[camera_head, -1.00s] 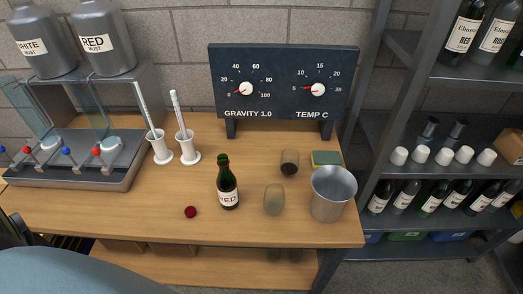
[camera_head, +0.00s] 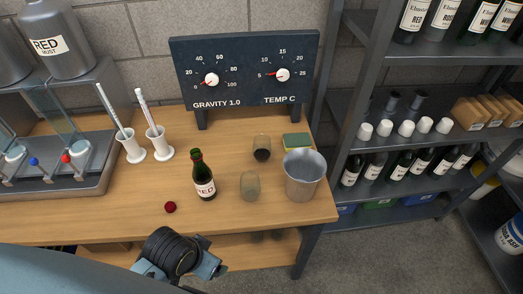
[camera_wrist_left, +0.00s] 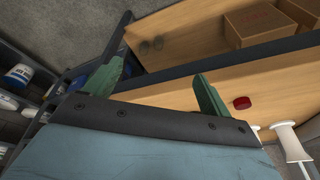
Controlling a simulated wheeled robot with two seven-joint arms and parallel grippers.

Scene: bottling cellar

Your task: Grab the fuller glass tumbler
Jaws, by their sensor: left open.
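Two glass tumblers stand upright on the wooden bench in the head view. The back tumbler (camera_head: 261,148) holds dark liquid in its lower part. The front tumbler (camera_head: 250,186) looks pale and hazy, with no dark liquid visible; its level is hard to tell. My left arm reaches in at the bottom of the head view, in front of the bench and away from both tumblers. In the left wrist view the green fingers of my left gripper (camera_wrist_left: 157,86) are spread apart with nothing between them. My right gripper is not in view.
A RED bottle (camera_head: 203,178) stands left of the front tumbler; a metal bucket (camera_head: 304,178) stands right. A sponge (camera_head: 297,142) lies behind the bucket. A dark red cap (camera_head: 170,207) lies near the front edge. A gauge board (camera_head: 245,75) stands behind. Bottle shelves (camera_head: 400,145) are at right.

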